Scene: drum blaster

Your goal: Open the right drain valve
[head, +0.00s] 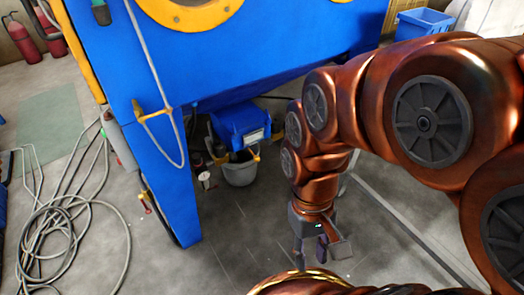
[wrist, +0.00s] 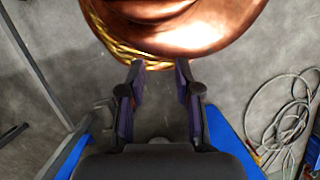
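The blue drum blaster cabinet (head: 300,55) fills the upper middle of the head view. A small red-handled fitting (head: 147,202) shows low beside its front leg, and a yellow fitting (head: 150,113) sits higher on its side. I cannot tell which, if either, is the right drain valve; it may be hidden behind the cabinet or my arm. My gripper (head: 320,250) hangs over bare floor, right of the cabinet and apart from it. In the wrist view my gripper (wrist: 160,68) has its two fingers spread, with nothing between them.
A grey bucket (head: 240,172) stands beneath a blue box (head: 238,125) under the cabinet. Coiled hoses (head: 70,240) lie at left and also show in the wrist view (wrist: 290,125). Fire extinguishers (head: 22,40) stand back left. A blue crate (head: 424,22) is back right. Floor around my gripper is clear.

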